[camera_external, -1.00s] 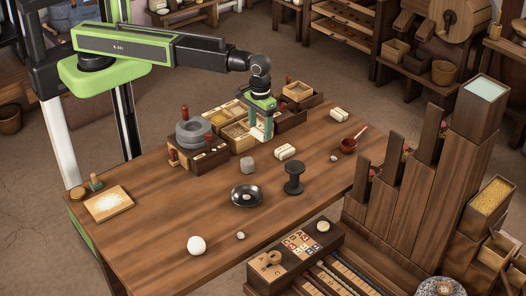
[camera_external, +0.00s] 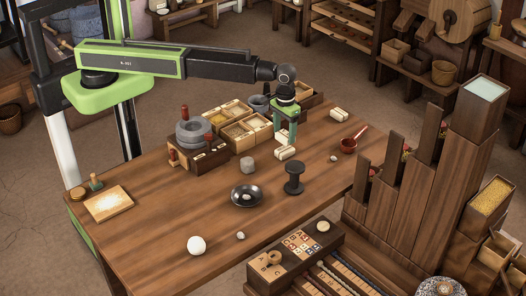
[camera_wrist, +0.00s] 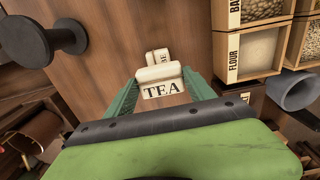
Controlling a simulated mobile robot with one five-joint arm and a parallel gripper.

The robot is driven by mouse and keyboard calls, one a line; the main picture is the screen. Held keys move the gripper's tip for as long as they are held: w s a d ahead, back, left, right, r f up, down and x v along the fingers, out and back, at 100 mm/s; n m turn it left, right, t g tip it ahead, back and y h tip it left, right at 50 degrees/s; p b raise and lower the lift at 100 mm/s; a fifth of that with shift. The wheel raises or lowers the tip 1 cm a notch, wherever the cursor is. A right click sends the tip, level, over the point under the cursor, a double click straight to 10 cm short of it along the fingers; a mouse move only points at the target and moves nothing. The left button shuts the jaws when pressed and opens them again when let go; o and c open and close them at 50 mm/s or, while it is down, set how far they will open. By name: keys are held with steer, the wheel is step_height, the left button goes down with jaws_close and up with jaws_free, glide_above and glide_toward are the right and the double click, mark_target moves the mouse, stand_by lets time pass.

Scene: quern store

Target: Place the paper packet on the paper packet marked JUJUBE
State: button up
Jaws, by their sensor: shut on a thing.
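My gripper (camera_external: 286,138) is shut on a cream paper packet marked TEA (camera_wrist: 161,88), seen between the green fingers in the wrist view. Below and beyond it another cream packet (camera_wrist: 157,56) shows, partly hidden by the TEA packet; only the end of its label is visible, so I cannot read the whole word. In the external view this lower packet (camera_external: 284,153) lies on the table just beneath my gripper. I cannot tell whether the two packets touch.
Another cream packet (camera_external: 339,114) lies farther right. Labelled boxes, one marked FLOUR (camera_wrist: 233,62), stand behind on the left.

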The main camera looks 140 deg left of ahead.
mark_target(284, 135)
step_height(284, 135, down, 4)
steer(key=b, duration=0.2)
steer(key=shift+r+b, duration=0.1)
steer(key=shift+b, duration=0.25)
steer(key=shift+r, duration=0.2)
steer(key=shift+f, duration=0.15)
steer(key=o, duration=1.3)
step_height(284, 135, up, 12)
steer(key=p, duration=1.2)
steer(key=shift+r, duration=0.2)
